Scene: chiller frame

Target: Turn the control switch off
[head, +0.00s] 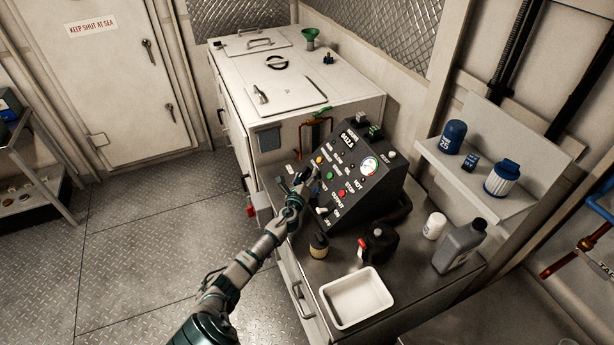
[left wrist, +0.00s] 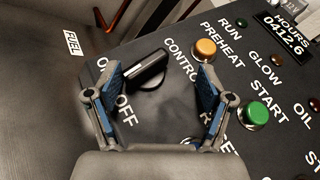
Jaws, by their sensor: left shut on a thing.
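The control switch (left wrist: 150,70) is a black bar-shaped knob on the sloping dark panel (head: 372,196). In the left wrist view its bar lies slanted, with its lower left end beside the left finger. The word OFF shows below that end, and a label at the left is partly covered by the finger. My left gripper (head: 302,184) is at the panel's left part. In the left wrist view my left gripper (left wrist: 160,72) has its two blue-padded fingers on either side of the knob, shut on it. My right gripper is not in view.
An orange button (left wrist: 205,47) and a green button (left wrist: 256,112) sit close to the right finger. A gauge (head: 369,166) is on the panel. A white tray (head: 357,297), dark jug (head: 378,243) and grey bottle (head: 460,245) stand on the bench.

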